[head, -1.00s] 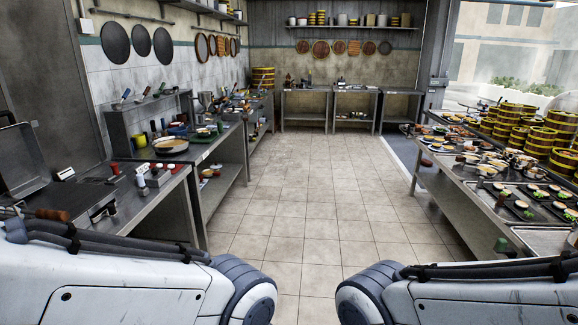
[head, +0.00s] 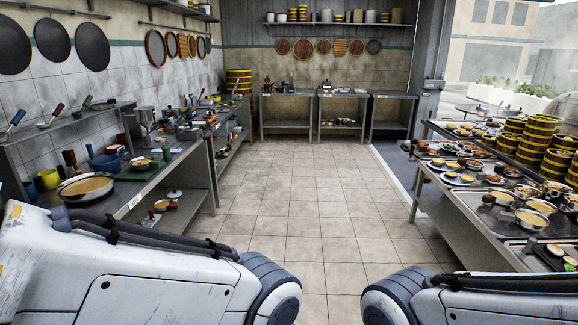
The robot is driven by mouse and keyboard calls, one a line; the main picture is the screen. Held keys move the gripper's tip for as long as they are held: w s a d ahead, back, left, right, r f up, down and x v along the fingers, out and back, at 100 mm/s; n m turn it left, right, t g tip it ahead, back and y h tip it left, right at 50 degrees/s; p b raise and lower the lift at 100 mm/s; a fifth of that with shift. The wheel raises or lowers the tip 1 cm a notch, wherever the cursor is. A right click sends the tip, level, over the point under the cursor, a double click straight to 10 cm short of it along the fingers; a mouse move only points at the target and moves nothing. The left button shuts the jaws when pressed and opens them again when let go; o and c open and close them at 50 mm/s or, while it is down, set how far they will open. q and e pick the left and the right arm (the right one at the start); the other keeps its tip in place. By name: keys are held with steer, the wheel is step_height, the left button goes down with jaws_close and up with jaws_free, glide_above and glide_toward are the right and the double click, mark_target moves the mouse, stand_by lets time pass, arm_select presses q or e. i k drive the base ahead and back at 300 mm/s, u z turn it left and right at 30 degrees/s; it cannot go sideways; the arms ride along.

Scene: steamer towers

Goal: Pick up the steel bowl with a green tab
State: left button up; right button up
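Several steel bowls and pans stand on the right counter, among them a steel pan with orange contents (head: 532,219) and a steel bowl (head: 540,206) behind it. They are small, and I cannot make out a green tab on any of them. On the left counter a wide steel pan (head: 86,188) holds something orange. Both my arms show at the bottom of the head view, but neither gripper is in view.
A tiled floor aisle (head: 315,200) runs clear between the left counter (head: 150,195) and the right counter (head: 470,215). Stacked bamboo steamers (head: 535,140) crowd the right counter. Steel tables (head: 342,115) stand along the back wall.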

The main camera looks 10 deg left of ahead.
mark_target(145, 165)
steer(key=u, duration=0.15)
steer(key=i, duration=1.95)
steer(key=u, duration=0.85)
steer(key=i, duration=1.9)
steer(key=u, duration=0.75)
steer(key=i, duration=0.6)
steer(key=u, duration=0.25)
